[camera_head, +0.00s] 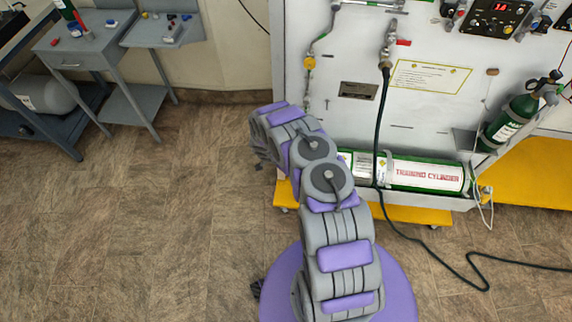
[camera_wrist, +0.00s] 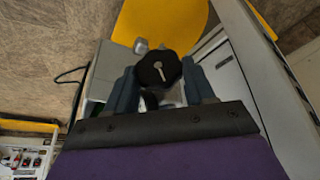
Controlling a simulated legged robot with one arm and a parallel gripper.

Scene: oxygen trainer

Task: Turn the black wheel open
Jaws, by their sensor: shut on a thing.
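The black wheel (camera_wrist: 158,69) shows in the wrist view as a dark, lobed knob with a pale key-shaped mark on its face. My gripper (camera_wrist: 160,86) is around it, one blue-grey finger on each side, shut on the wheel. How far the wheel is turned cannot be told. In the head view my arm reaches toward the lower left of the white panel, and both my gripper and the black wheel are hidden behind it.
A white and green cylinder (camera_head: 425,173) lies along the panel's base above a yellow platform (camera_head: 415,214). A black hose (camera_head: 381,120) hangs down the panel and runs across the floor. A grey cart (camera_head: 85,45) stands at left. The floor between is clear.

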